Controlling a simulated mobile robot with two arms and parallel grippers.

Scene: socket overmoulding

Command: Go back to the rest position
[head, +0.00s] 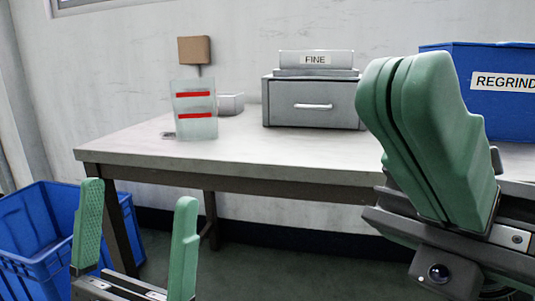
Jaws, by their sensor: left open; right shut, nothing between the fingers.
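My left gripper (137,236) is at the lower left, in front of the table. Its two green fingers point up and stand wide apart with nothing between them. My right gripper (425,130) is large and close to the camera at the right. Its green fingers are pressed together, with nothing seen held. It hides part of the table and the right edge of the grey drawer box. The table (240,165) has a light top and dark legs and stands beyond both grippers.
A blue crate (40,235) stands at the lower left. The table's front middle is clear.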

